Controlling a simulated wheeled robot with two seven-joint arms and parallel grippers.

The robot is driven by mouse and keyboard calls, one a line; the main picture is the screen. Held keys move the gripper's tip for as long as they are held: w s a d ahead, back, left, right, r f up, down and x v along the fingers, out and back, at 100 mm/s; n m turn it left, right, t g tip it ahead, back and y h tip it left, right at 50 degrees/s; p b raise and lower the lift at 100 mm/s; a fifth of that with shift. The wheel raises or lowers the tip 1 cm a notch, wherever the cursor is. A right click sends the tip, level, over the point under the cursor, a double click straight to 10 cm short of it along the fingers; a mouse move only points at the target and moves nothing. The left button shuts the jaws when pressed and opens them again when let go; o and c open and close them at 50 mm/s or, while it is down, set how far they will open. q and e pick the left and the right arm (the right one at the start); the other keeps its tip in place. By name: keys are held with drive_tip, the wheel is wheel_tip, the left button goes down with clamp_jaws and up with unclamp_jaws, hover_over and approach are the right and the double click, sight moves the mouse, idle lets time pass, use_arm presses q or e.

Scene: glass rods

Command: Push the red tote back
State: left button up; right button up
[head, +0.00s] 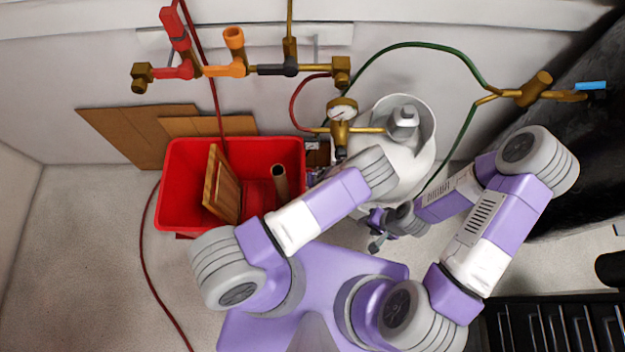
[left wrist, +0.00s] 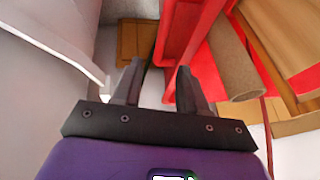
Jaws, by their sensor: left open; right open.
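The red tote (head: 178,195) stands on the floor at the left of the head view, close to the back wall. A wooden board (head: 221,184) and a cardboard tube (head: 280,181) stand in it. In the left wrist view the tote's side wall (left wrist: 186,42) runs just beyond my left gripper (left wrist: 160,68). That gripper is open, with its fingers apart near the tote's edge; I cannot tell whether they touch. In the head view my left arm mostly hides it, right of the tote. My right gripper (head: 377,241) is open and empty, low beside the white cylinder.
A white gas cylinder (head: 412,170) with a gauge (head: 342,109) stands right of the tote. A red hose (head: 150,260) lies on the floor at left. Flat brown panels (head: 125,133) lean at the wall behind the tote.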

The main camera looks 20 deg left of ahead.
use_arm(q)
drive_tip(key=b+x, duration=0.2)
drive_tip(key=x, duration=0.5)
drive_tip(key=shift+c, duration=0.3)
clamp_jaws()
